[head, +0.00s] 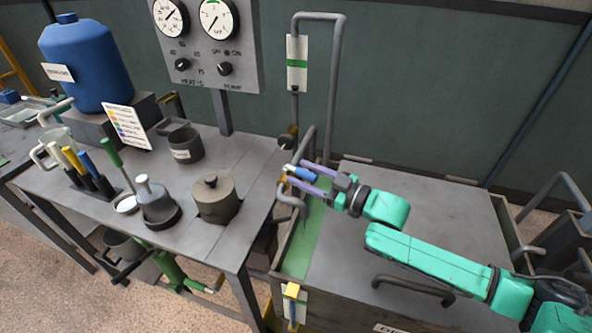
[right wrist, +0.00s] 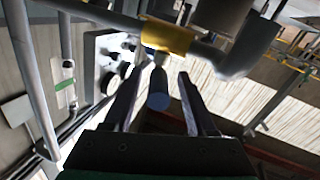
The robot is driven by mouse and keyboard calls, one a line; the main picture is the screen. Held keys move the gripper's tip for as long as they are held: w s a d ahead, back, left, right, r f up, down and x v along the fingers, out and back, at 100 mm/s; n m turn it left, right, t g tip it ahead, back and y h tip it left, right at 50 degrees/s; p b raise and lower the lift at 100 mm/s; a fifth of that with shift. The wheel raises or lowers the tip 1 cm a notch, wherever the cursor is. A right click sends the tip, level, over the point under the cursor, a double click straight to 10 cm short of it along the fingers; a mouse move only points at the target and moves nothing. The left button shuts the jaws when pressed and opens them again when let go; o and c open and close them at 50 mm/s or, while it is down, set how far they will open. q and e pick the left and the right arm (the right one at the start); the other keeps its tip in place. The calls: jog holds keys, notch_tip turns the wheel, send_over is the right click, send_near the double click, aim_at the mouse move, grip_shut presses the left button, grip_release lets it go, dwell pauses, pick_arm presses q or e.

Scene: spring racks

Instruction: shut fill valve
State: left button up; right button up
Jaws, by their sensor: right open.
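The fill valve is a yellow body (head: 284,179) on a grey pipe at the tank's left edge, with a blue handle (head: 302,173) sticking out toward my right arm. In the right wrist view the yellow body (right wrist: 167,37) sits on the pipe, and the blue handle (right wrist: 158,102) points back between my fingers. My right gripper (head: 297,177) is open, its purple fingers one on each side of the blue handle. In the right wrist view the fingers (right wrist: 157,90) show gaps to the handle on both sides. My left gripper is not in view.
A covered grey tank (head: 400,215) lies under my right arm. A second yellow valve (head: 291,290) is low on its front. The workbench (head: 150,215) at left holds pots, tools and a blue jug (head: 85,65). A gauge panel (head: 205,50) stands behind.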

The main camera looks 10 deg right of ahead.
jog(key=x, duration=0.2)
jog(key=shift+w+a, duration=0.1)
jog(key=shift+w, duration=0.2)
jog(key=shift+s, duration=0.1)
grip_shut()
dwell(1.1)
